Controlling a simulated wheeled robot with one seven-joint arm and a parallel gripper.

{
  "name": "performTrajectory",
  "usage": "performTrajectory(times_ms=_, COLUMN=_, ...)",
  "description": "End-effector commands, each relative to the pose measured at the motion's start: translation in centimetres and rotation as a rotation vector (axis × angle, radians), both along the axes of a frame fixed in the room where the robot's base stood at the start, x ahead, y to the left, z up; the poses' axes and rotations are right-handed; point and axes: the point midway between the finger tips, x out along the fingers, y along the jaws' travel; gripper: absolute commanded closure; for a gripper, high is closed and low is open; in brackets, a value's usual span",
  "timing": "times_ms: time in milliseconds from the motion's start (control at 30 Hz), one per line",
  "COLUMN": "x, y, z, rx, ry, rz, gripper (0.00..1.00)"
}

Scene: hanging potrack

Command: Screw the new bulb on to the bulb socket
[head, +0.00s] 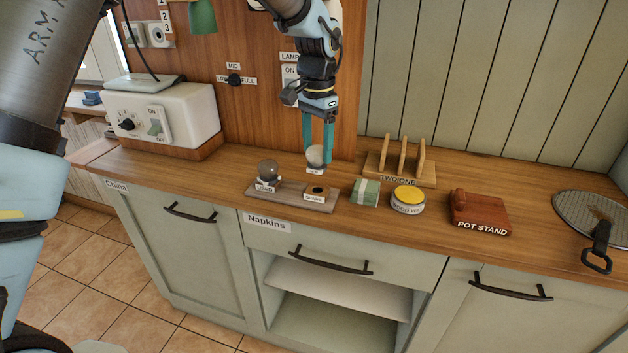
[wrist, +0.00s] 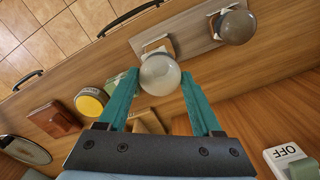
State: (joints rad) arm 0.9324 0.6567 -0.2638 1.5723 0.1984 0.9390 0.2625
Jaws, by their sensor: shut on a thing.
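My gripper (head: 318,150), with two teal fingers pointing down, is shut on a pale round bulb (head: 315,158) with a small white label. The bulb also shows between the fingertips in the wrist view (wrist: 160,74). It is close above or behind the wooden bulb tray (head: 290,194); I cannot tell how high. A darker grey bulb (head: 268,170) stands on the tray by a "USED" label and also shows in the wrist view (wrist: 236,26). The tray's place labelled "SPARE" (head: 315,196) shows a dark hole and no bulb. I cannot make out the bulb socket.
Right of the tray are a green-and-white block (head: 364,194), a yellow-topped round tin (head: 408,199), a wooden rack (head: 399,160), a red-brown pot stand (head: 480,213) and a round metal lid (head: 596,219). A white switch box (head: 165,116) stands left; a wooden panel (head: 250,110) rises behind.

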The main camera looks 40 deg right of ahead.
Motion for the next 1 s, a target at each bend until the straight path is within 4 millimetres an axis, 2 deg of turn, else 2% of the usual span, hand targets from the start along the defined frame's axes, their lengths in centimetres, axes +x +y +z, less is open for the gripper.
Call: performTrajectory(times_ms=1000, x=-4.2, y=6.6, z=0.0, rx=0.000, ry=-0.001, rz=0.000, gripper=0.47)
